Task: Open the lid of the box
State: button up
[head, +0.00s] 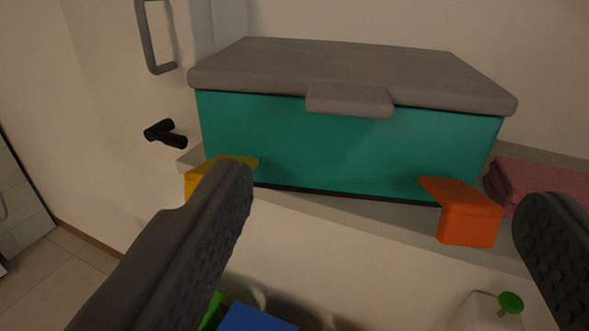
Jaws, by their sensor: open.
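The box (330,148) has a teal body and a grey lid (360,68). It stands on a pale shelf in the upper middle of the head view. The lid lies shut on the body, and a grey tab (349,99) sticks out at the middle of its front edge. My gripper (388,212) is open and empty, with one dark finger at the lower left and the other at the lower right. The fingers are in front of the box and lower in the picture than the tab. They appear apart from the box.
A yellow piece (206,172) and an orange piece (469,214) sit at the shelf's (345,210) front edge. Folded pink cloth (545,184) lies right of the box. Below are a blue item (256,318) and a green-knobbed pale item (486,312). A black handle (166,134) is at left.

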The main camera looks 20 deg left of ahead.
aim_at(350, 108)
jog(key=shift+y, duration=0.3)
jog(key=x, duration=0.4)
jog(key=f+p+x, duration=0.1)
jog(key=x, duration=0.8)
jog(key=shift+w+a+f+p, duration=0.1)
jog(key=shift+a+f+p, duration=0.2)
jog(key=shift+f+p, duration=0.1)
